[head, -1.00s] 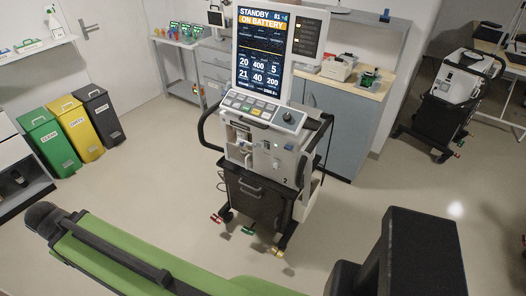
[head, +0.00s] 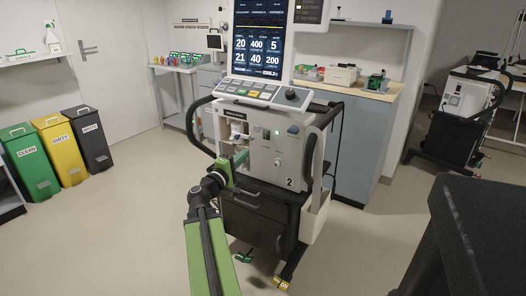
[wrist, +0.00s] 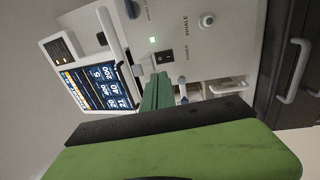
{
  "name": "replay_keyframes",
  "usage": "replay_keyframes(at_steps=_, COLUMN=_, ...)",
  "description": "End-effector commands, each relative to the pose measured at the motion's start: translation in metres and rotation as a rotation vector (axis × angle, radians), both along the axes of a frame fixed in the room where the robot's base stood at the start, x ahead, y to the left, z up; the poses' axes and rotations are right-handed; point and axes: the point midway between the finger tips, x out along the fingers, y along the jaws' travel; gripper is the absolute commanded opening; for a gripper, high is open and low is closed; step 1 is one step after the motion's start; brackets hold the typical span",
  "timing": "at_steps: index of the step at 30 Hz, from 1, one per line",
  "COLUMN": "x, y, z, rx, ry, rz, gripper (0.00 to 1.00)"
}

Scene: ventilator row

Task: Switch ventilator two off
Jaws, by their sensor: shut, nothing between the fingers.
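Ventilator two (head: 262,160), a white unit with a "2" on its front, stands on a dark cart ahead of me. Its screen (head: 262,42) is lit with numbers and shows tilted in the wrist view (wrist: 95,85). In the wrist view a black rocker switch (wrist: 165,57) sits on the white panel, beside a lit green lamp (wrist: 153,40). My gripper (wrist: 160,76) is shut and empty, its green tips just short of the rocker; I cannot tell whether they touch. In the head view my gripper (head: 242,157) is at the ventilator's front, hiding part of it.
A second ventilator (head: 455,110) stands at the right. Green, yellow and dark bins (head: 62,150) line the left wall. A counter (head: 355,90) stands behind ventilator two. The floor at the left is clear.

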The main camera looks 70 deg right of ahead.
Motion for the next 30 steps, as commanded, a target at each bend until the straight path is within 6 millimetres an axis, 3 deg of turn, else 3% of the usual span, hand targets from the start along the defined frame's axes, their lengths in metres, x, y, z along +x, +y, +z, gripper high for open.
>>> replay_keyframes(at_steps=11, x=0.000, y=-0.007, z=0.003, rx=0.000, ry=0.000, rz=-0.001, gripper=0.00)
replay_keyframes(at_steps=24, x=-0.017, y=-0.095, z=0.015, rx=0.001, ry=-0.001, rz=-0.002, gripper=0.00)
replay_keyframes(at_steps=30, x=-0.024, y=-0.126, z=0.018, rx=0.001, ry=0.000, rz=-0.002, gripper=0.00)
